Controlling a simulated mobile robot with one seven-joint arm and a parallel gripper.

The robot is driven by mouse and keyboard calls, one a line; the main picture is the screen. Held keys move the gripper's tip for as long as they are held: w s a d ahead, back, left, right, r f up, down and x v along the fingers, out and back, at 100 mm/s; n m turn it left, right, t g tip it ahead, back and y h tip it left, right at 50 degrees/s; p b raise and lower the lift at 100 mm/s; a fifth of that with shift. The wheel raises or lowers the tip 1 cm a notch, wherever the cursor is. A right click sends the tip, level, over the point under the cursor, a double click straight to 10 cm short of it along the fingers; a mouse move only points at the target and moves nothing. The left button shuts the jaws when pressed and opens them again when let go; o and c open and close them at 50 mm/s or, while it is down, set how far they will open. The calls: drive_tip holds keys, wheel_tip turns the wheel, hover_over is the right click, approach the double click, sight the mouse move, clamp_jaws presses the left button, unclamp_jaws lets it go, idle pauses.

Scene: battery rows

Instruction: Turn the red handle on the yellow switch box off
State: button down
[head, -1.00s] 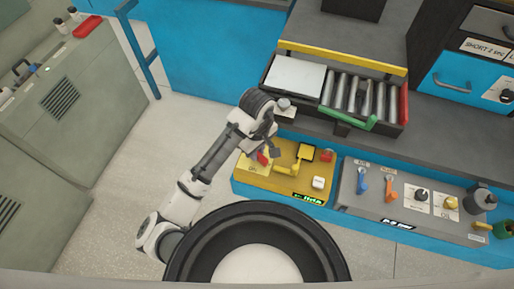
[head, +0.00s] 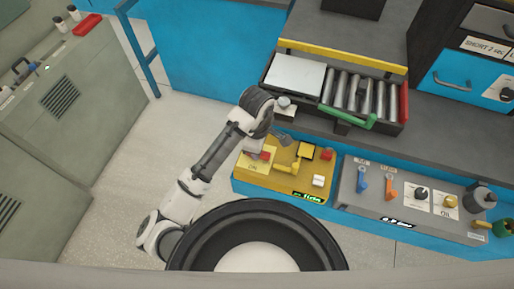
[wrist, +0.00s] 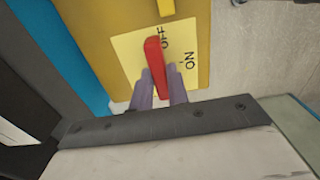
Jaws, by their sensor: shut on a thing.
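The yellow switch box (head: 285,185) sits on the blue bench in the head view. Its red handle (head: 264,155) is on the box's left part, partly covered by my arm. In the wrist view the red handle (wrist: 155,58) stands over a pale yellow label (wrist: 130,50) printed OFF and ON. Its upper end lies beside the word OFF; ON is to the right. My gripper (wrist: 160,90) is shut on the handle's lower end, with one finger on each side.
A yellow lever (head: 285,168) and a white switch (head: 318,181) are on the same box. A grey panel (head: 405,210) with blue and orange levers stands to its right. A roller tray (head: 335,95) is behind. Open floor lies to the left.

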drive_tip(key=c, duration=1.4)
unclamp_jaws()
drive_tip(key=shift+o, duration=0.2)
drive_tip(key=shift+r, duration=0.1)
wheel_tip(320, 180, up, 14)
drive_tip(key=shift+f, duration=0.2)
